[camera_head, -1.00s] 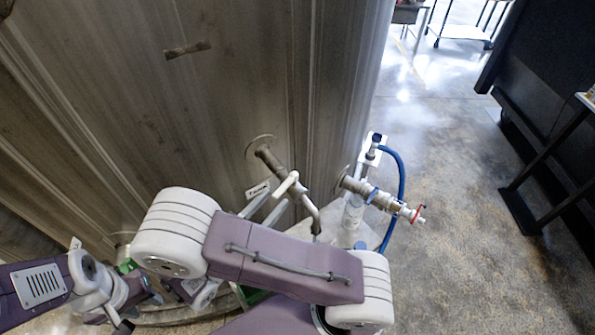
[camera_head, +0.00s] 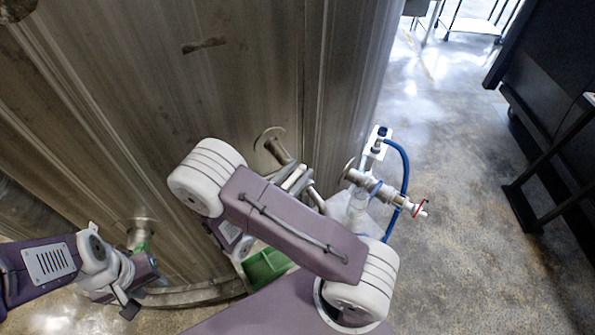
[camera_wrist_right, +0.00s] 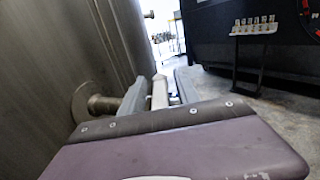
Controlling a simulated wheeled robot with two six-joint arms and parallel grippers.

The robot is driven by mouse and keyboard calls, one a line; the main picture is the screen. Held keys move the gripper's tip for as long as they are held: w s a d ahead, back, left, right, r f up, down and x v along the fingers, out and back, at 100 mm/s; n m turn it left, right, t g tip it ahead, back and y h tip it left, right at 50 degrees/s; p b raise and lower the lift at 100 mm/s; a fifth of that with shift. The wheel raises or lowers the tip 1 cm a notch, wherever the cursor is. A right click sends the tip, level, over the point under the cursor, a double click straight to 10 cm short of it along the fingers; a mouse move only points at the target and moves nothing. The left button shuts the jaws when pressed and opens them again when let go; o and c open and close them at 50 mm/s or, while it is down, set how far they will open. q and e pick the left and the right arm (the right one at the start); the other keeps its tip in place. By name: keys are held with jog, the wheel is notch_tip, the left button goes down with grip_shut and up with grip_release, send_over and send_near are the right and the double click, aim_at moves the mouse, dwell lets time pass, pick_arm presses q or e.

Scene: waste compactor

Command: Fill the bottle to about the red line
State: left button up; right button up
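A clear bottle (camera_head: 357,208) stands below the right-hand pipe tap (camera_head: 375,187); it is partly hidden, and no red line or liquid level can be made out. A second pipe (camera_head: 275,146) leaves the metal tank at centre. My right gripper (camera_head: 298,180) is at this pipe's lever, its two fingers overlapping it in the head view. In the right wrist view, a white piece (camera_wrist_right: 160,93) shows between the fingers of the right gripper (camera_wrist_right: 158,88); whether they press on it is unclear. My left gripper (camera_head: 130,302) is low at the left, away from the bottle.
The tank wall (camera_head: 240,85) stands close ahead. A blue hose (camera_head: 405,175) loops beside the right-hand tap, which has a red handle (camera_head: 421,208). A green bin (camera_head: 266,268) sits below my right arm. Open floor (camera_head: 460,240) lies to the right.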

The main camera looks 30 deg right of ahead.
grip_shut()
jog(key=shift+d, duration=0.1)
dwell(1.2)
